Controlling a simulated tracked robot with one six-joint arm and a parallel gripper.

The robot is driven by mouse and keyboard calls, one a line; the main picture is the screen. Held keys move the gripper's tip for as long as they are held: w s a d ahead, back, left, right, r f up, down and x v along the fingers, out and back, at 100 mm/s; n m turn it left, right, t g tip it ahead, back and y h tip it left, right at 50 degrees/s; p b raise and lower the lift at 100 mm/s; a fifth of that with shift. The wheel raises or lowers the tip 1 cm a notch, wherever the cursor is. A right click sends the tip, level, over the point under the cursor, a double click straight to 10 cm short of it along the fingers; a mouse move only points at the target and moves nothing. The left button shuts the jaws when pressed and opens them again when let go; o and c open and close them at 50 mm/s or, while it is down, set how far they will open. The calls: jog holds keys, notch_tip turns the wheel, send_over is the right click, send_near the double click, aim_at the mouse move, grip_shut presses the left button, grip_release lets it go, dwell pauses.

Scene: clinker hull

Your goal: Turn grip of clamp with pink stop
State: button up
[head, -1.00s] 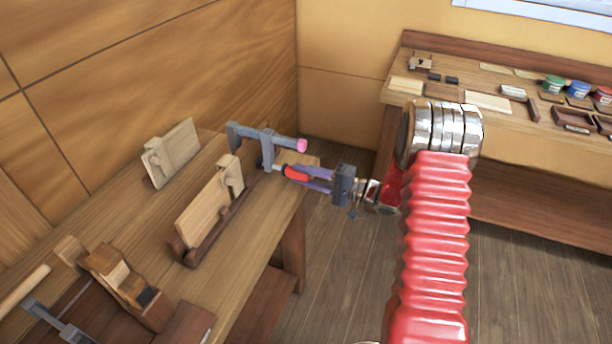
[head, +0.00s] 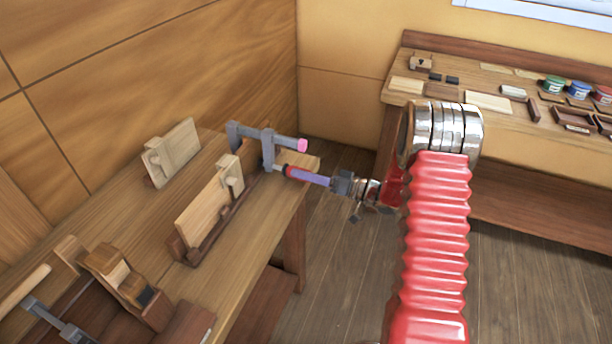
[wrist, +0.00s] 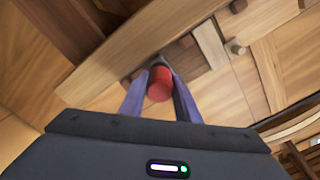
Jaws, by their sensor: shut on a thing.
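The clamp (head: 268,146) with the pink stop (head: 303,145) stands at the far right end of the left bench, its grey bar pointing right. Its red grip (head: 288,171) sticks out to the right below the bar. My gripper (head: 297,173) has its purple fingers shut on this red grip. In the wrist view the red grip (wrist: 159,84) sits between the two fingers, with its end facing me. The fingers hide part of the grip in the head view.
A second clamp (head: 58,322) lies at the near left of the bench, beside a wooden plane (head: 122,283). Upright boards (head: 208,208) stand on the bench left of the clamp. A back bench (head: 455,78) holds paint pots and small parts. Open floor lies between the benches.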

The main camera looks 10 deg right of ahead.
jog(key=shift+a+n, duration=0.2)
jog(key=shift+n, duration=0.1)
jog(key=o, duration=1)
jog(key=shift+d, duration=0.1)
jog(key=shift+o, duration=0.2)
jog(key=shift+d, duration=0.1)
jog(key=v, duration=1.3)
jog(key=shift+s+d, duration=0.25)
jog(key=shift+f, duration=0.1)
